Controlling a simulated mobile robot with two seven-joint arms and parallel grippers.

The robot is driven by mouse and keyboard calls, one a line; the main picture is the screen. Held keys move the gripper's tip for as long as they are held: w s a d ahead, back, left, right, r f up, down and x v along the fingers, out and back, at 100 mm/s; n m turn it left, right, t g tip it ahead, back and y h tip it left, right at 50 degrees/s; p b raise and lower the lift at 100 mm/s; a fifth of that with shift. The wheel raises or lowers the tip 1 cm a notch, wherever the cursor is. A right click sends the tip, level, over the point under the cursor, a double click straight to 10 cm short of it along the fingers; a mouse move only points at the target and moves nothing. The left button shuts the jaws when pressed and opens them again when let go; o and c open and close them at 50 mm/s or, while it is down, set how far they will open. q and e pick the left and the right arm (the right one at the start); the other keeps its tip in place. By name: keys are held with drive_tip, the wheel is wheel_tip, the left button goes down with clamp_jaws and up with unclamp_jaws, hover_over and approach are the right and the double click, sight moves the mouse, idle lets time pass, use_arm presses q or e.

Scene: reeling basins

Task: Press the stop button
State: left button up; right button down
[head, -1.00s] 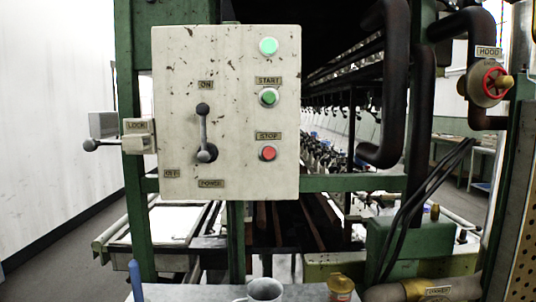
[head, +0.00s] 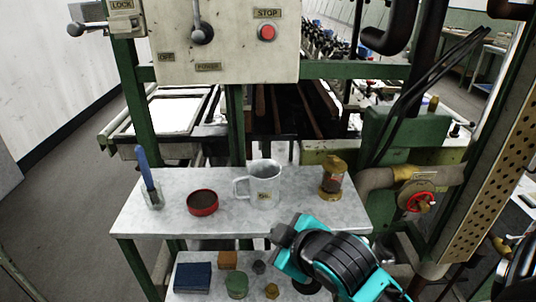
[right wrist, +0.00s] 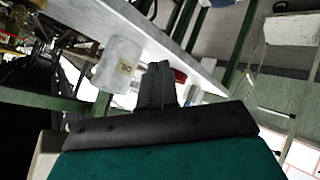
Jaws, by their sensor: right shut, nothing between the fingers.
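The red stop button (head: 267,32) is on the lower right of the pale control box (head: 228,62), under a STOP label (head: 267,13). It shows at the top of the head view, unobstructed. My right gripper (head: 281,234) is low in front of the shelf's front edge, well below and apart from the button. In the right wrist view its fingers (right wrist: 160,84) are together with nothing between them. The button cannot be made out in that view. My left gripper is not in view.
A power lever (head: 201,24) is left of the button. Pipes and a red valve (head: 420,202) stand right.

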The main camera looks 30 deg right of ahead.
sight(268, 32)
drive_tip(key=w+d+r+n+t, duration=0.1)
drive_tip(key=w+r+n+t, duration=0.25)
drive_tip(key=r, duration=0.45)
drive_tip(key=w+d+r+n+t, duration=0.2)
drive_tip(key=w+r+t, duration=0.2)
drive_tip(key=r, duration=0.4)
wheel_tip(268, 32, up, 16)
drive_tip(key=s+n+t+y, duration=0.1)
drive_tip(key=n+t+y, duration=0.1)
drive_tip(key=n+t, duration=0.4)
drive_tip(key=shift+s+a+n, duration=0.15)
drive_tip(key=shift+s+n, duration=0.1)
drive_tip(key=shift+n, duration=0.7)
drive_tip(key=shift+t, duration=0.25)
drive_tip(key=shift+w+d, duration=0.75)
drive_tip(key=shift+w, duration=0.5)
drive_tip(key=shift+w+d, duration=0.8)
drive_tip(key=shift+w, duration=0.5)
drive_tip(key=shift+w+d, duration=0.75)
drive_tip(key=shift+w, duration=0.5)
drive_tip(key=shift+w, duration=0.15)
drive_tip(key=shift+w+d, duration=0.2)
